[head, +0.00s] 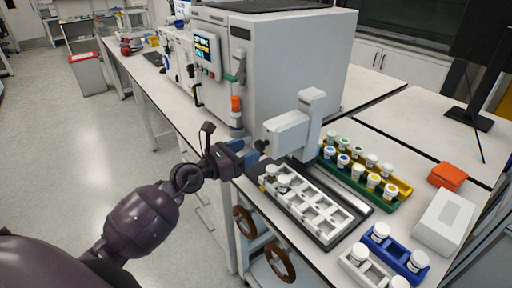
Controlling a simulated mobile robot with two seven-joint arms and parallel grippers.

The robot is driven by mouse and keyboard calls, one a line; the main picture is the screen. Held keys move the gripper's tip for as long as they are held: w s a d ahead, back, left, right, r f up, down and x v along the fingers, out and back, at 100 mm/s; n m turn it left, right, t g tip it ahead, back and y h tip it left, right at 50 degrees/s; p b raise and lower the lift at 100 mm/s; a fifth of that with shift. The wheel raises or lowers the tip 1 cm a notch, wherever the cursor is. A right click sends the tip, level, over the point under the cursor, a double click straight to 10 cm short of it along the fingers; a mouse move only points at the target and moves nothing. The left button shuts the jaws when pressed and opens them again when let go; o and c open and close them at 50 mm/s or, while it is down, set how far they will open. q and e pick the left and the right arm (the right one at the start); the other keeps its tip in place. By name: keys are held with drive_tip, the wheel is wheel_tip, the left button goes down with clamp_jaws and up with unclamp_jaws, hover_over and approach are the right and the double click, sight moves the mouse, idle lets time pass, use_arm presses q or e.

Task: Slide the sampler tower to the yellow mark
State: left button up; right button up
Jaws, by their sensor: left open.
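The sampler tower (311,108) is a white upright column with a boxy head (287,134) that reaches left. It stands behind a dark tray base, beside the large white reactor cabinet. My left gripper (250,152) comes in from the left. It is open, with its bluish fingers close to the left end of the tower's head; whether they touch it I cannot tell. A small yellow patch (262,187) shows at the tray's left edge; I cannot tell whether it is the yellow mark. My right gripper is out of view.
A white rack (318,214) with a few capped vials sits on the dark tray. Green and yellow racks (380,203) of vials stand to the right. A blue rack (393,252), a white box (446,222) and an orange box (447,176) lie further right. The cabinet (290,70) blocks the back.

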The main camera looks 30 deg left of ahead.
use_arm(q)
drive_tip(key=v, duration=0.5)
drive_tip(key=shift+s+a+b, duration=0.15)
drive_tip(key=shift+s+b, duration=0.25)
drive_tip(key=s+a+f+n+y, duration=0.15)
drive_tip(key=f+n+y, duration=0.35)
drive_tip(key=n, duration=1)
drive_tip(key=s+f+n+y, duration=0.25)
drive_tip(key=f+n, duration=0.35)
drive_tip(key=n, duration=0.9)
drive_tip(key=s+d+f+n+g, duration=0.2)
drive_tip(key=s+d+f+n, duration=0.2)
drive_tip(key=s+f, duration=0.2)
drive_tip(key=s+d+f+n+g, duration=0.3)
drive_tip(key=s+d+f+n, duration=0.2)
drive_tip(key=s+f, duration=0.2)
wheel_tip(320, 180, down, 2)
drive_tip(key=shift+f, duration=0.15)
